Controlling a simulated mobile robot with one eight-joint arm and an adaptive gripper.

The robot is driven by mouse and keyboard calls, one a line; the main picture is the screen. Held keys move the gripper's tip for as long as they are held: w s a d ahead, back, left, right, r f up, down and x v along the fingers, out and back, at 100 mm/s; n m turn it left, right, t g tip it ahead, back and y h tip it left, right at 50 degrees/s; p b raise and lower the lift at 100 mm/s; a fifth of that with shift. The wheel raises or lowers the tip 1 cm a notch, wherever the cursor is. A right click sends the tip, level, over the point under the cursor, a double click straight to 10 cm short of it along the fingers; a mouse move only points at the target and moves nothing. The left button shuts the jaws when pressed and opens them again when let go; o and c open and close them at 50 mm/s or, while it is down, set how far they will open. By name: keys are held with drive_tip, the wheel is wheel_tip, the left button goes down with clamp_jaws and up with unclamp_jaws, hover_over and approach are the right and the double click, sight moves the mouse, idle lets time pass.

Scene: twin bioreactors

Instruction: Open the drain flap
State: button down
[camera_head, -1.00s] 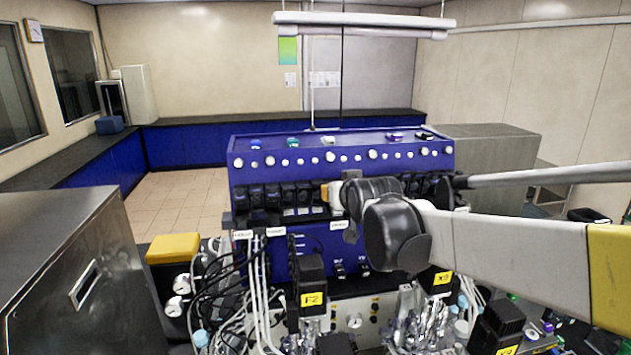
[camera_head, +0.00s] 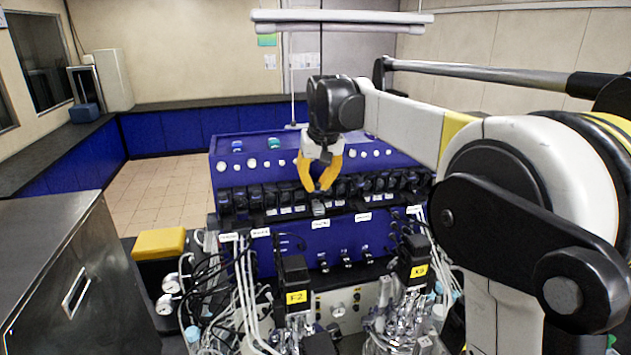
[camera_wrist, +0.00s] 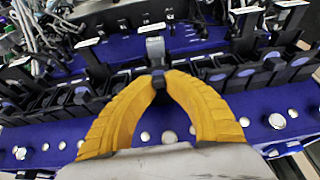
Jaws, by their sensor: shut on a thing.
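My gripper (camera_head: 319,190) points down at the front top edge of the blue console (camera_head: 232,178), its two yellow fingers bowed and their tips brought together. The tips are on a small grey flap (camera_head: 319,208), which sits in the row of black units above a white label. In the wrist view my gripper (camera_wrist: 159,82) shows its tips at the near end of the same grey flap (camera_wrist: 155,47). The tips cover the flap's near end, so how far it stands open cannot be told.
Rows of black units (camera_head: 250,198) stand close on both sides of the flap. Below are black motors with yellow labels (camera_head: 296,297), tubing and glassware. A steel cabinet (camera_head: 50,270) stands at left, with open floor (camera_head: 150,195) behind it.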

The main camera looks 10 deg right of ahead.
drive_tip(key=shift+g, duration=0.6)
drive_tip(key=shift+f, duration=0.1)
drive_tip(key=c, duration=1.4)
unclamp_jaws()
drive_tip(key=shift+p, duration=0.3)
drive_tip(key=shift+r, duration=0.6)
drive_tip(key=v, duration=1.1)
drive_tip(key=shift+w, duration=0.1)
